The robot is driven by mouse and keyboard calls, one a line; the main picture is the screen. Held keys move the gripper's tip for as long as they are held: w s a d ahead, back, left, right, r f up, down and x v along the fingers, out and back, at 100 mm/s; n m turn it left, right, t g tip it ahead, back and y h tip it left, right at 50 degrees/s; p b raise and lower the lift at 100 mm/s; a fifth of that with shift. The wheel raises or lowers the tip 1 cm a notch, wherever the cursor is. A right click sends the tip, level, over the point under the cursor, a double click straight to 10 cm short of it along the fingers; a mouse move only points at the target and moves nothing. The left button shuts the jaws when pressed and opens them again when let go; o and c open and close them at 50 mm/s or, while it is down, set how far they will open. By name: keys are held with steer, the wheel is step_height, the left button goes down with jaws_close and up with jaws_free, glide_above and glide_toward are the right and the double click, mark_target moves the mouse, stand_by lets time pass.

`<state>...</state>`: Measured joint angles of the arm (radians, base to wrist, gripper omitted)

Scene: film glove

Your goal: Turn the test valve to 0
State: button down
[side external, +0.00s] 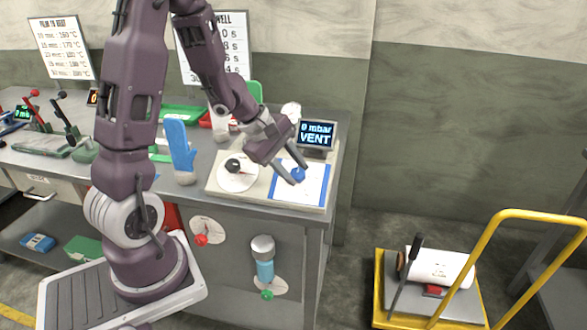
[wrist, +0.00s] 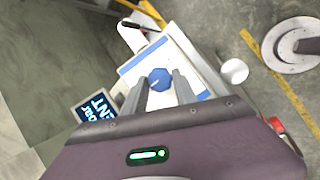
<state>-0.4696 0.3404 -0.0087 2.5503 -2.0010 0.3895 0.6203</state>
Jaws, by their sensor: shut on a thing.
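A blue faceted knob (side external: 298,174) stands on a white sheet with a blue border (side external: 314,190) at the right end of the bench. In the wrist view the knob (wrist: 160,79) shows a small pale mark on its top. My gripper (side external: 297,173) reaches down from the upper left, its two fingers on either side of the knob and shut on it. The fingers cover part of the knob's sides. A display (side external: 317,134) behind it reads "0 mbar VENT". I cannot read any valve scale.
A white dial with a black knob (side external: 234,167) sits left of the gripper. A blue glove form (side external: 180,150) stands further left on the bench. A yellow cart (side external: 480,300) stands on the floor at right.

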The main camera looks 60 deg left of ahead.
steer(key=c, duration=1)
jaws_free()
steer(key=v, duration=0.7)
